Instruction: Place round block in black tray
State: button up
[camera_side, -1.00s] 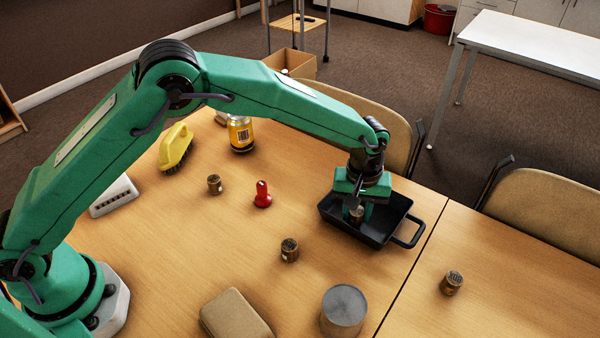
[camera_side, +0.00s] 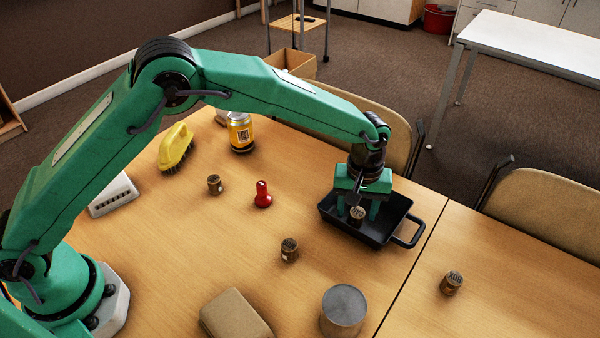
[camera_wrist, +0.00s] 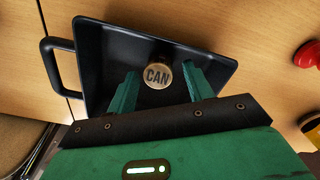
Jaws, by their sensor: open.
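The round block (camera_side: 357,214) is a small brown cylinder. Whether the block's base rests on the tray floor is hidden.
Similar round blocks stand outside the tray: one in front (camera_side: 290,250), one at the left (camera_side: 215,185), one on the right table (camera_side: 451,283). A red pawn-like piece (camera_side: 262,195), grey cylinder (camera_side: 343,311), tan block (camera_side: 236,316), yellow brush (camera_side: 176,147) and can (camera_side: 240,133) are also there.

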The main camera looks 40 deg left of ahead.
aim_at(356, 211)
notch_tip(356, 211, up, 11)
dwell(0.5)
jog(key=shift+r, duration=0.1)
dwell(0.4)
jog(key=s+a+r+m+t, duration=0.1)
jog(key=s+a+r, duration=0.4)
jog(key=a+r, duration=0.3)
jog(key=s+a+r+m+t, duration=0.2)
jog(key=s+a+r, duration=0.3)
jog(key=a, duration=0.5)
jog(key=s+a+f+m+t, duration=0.1)
jog(key=s+a, duration=0.5)
jog(key=s, duration=0.2)
jog(key=s+a+m+t, duration=0.1)
jog(key=s+a, duration=0.4)
jog(key=s, duration=0.3)
jog(key=shift+s+a+f+t, duration=0.3)
jog(key=shift+s+a+f, duration=0.05)
jog(key=shift+f, duration=0.05)
